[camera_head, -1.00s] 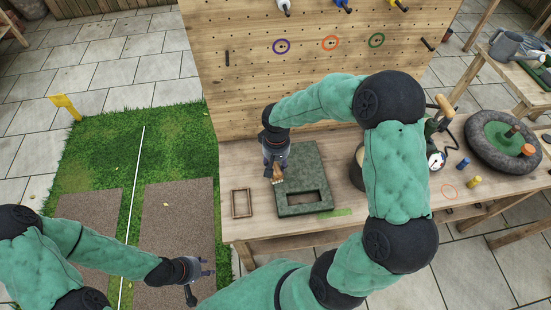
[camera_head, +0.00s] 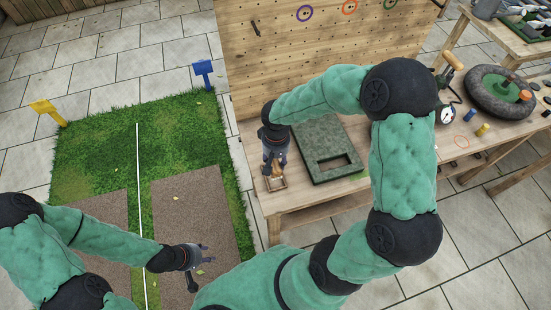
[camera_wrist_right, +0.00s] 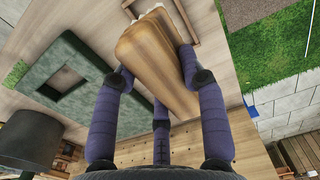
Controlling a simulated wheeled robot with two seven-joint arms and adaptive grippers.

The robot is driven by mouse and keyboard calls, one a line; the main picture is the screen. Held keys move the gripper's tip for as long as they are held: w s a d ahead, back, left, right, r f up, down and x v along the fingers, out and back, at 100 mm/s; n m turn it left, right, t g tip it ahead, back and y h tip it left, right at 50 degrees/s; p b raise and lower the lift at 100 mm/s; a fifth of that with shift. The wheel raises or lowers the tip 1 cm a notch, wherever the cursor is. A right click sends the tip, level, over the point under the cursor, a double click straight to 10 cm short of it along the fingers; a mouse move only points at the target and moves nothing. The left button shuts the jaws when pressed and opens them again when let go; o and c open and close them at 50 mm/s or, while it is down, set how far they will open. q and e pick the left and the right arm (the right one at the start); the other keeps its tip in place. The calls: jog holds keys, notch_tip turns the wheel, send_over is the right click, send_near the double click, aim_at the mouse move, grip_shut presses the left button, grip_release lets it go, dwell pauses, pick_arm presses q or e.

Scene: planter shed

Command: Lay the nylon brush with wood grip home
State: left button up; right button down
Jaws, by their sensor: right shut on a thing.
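The nylon brush with wood grip (camera_wrist_right: 160,60) is in my right gripper (camera_head: 273,166). In the right wrist view, the fingers (camera_wrist_right: 156,78) close around its wooden grip, and a little pale bristle shows at its far end. A small wooden frame (camera_head: 282,187) lies on the bench near its left end; part of it shows in the wrist view (camera_wrist_right: 190,8). The brush is over or at this frame; I cannot tell whether it touches the bench. My left gripper (camera_head: 202,264) is open and empty above the brown ground strip, away from the bench.
A dark green block with a rectangular opening (camera_head: 318,150) lies on the bench right of the frame. A pegboard (camera_head: 300,50) rises behind. A gauge (camera_head: 446,117) and a round ring planter (camera_head: 497,92) stand further right. My right arm hides part of the bench.

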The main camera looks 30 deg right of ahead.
jog(key=shift+f, duration=0.15)
jog(key=shift+f+b, duration=1.95)
jog(key=shift+f, duration=0.1)
jog(key=shift+f+b, duration=0.25)
jog(key=shift+b, duration=0.05)
jog(key=shift+f, duration=0.3)
jog(key=shift+r, duration=0.3)
jog(key=shift+f+b, duration=0.55)
dwell(0.4)
